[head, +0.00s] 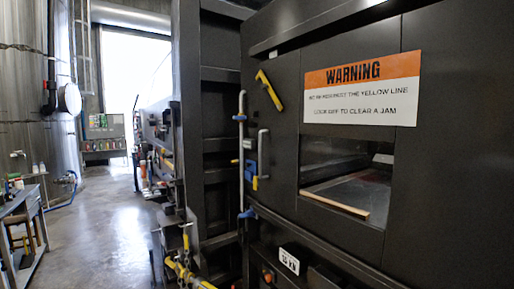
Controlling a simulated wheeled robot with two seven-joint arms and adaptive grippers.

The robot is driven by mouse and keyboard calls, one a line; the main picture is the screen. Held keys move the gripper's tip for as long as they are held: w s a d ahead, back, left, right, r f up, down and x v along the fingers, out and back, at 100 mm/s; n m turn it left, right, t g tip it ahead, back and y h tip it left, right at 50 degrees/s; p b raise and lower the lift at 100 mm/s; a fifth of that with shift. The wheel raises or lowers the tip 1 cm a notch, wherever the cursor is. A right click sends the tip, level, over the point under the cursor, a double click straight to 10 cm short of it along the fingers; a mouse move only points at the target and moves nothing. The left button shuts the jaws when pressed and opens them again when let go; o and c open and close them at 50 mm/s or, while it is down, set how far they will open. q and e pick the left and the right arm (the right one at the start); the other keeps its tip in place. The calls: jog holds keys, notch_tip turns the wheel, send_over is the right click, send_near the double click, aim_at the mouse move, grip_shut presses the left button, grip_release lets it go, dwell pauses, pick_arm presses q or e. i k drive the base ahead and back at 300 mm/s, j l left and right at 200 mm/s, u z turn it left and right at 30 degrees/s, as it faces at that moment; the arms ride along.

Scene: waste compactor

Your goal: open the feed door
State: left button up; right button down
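The feed door appears to be the dark metal panel (284,140) on the right, and it looks closed. It carries an orange and white warning sign (362,93) and a window opening (348,180), through which a grey surface with a pale strip shows. A yellow lever (269,90) sits slanted at the panel's upper left. Below it are a grey upright bar (241,150), a bent grey handle (263,150) and a blue part (249,170) by the left edge. I cannot tell which of these latches the door. Neither of my grippers is in view.
Yellow pipes or rails (185,262) stand low in front of the machine. A workbench (22,225) with bottles is at the far left, beside a large metal tank (60,110). The concrete floor (105,220) between bench and machine is clear.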

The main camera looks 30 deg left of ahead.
aim_at(451, 224)
jog(key=i+j, duration=0.15)
jog(key=j, duration=0.25)
jog(key=i+j, duration=0.15)
jog(key=j, duration=0.25)
jog(key=i+j+z, duration=0.1)
jog(key=j, duration=0.3)
jog(key=i+j, duration=0.2)
jog(key=j, duration=0.2)
jog(key=i+j, duration=0.15)
jog(key=j, duration=0.25)
jog(key=z, duration=0.05)
